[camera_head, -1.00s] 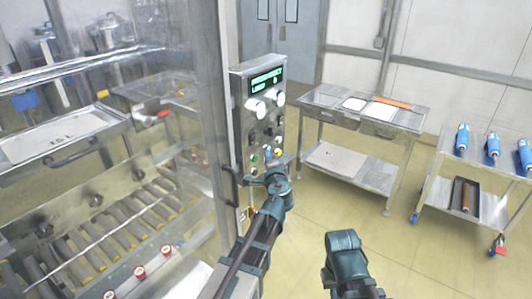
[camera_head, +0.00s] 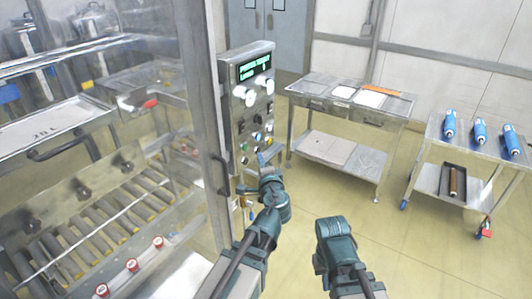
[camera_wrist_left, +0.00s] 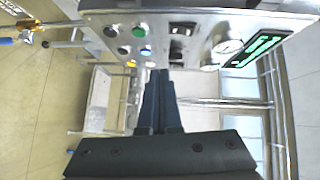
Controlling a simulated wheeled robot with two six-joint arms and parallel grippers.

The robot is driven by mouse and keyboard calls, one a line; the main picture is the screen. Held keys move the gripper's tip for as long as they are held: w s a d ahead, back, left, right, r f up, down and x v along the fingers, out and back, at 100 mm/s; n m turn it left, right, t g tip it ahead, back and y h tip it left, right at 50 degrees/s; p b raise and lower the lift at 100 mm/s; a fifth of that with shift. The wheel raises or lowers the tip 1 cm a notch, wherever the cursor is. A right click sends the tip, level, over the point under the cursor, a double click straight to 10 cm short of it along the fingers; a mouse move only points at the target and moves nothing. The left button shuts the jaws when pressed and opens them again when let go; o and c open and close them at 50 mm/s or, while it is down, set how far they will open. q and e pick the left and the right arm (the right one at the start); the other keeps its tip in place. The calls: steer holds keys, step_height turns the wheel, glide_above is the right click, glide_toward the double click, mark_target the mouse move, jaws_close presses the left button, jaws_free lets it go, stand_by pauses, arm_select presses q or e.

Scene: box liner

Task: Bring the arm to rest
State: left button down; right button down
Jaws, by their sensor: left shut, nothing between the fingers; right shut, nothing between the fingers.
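My left arm reaches up from the lower middle of the head view, with its wrist in front of the lower part of a grey control panel (camera_head: 246,105). My left gripper (camera_wrist_left: 160,75) is shut and empty in the left wrist view, its two blue fingers together. Their tips appear just below the panel's edge in that picture, near the yellow button; whether they touch it I cannot tell. My right arm (camera_head: 336,245) is bent at the bottom middle of the head view, and its gripper fingers do not show.
A machine with a clear guard and rollers (camera_head: 110,215) fills the left. A steel table (camera_head: 320,100) stands behind, with white sheets on top. A cart (camera_head: 430,180) with several blue bottles stands at right. The floor (camera_head: 410,260) between is clear.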

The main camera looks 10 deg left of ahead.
arm_select(q)
steer(key=s+d+f+n+g+h, duration=0.1)
steer(key=s+d+f+n+g, duration=0.1)
steer(key=s+f+n+g, duration=0.95)
steer(key=s+d+f+m+g+h, duration=0.3)
steer(key=s+d+f, duration=0.5)
steer(key=s, duration=0.5)
steer(key=d+g+h, duration=0.1)
steer(key=d+h, duration=0.1)
steer(key=shift+d+f, duration=0.2)
steer(key=shift+d, duration=0.2)
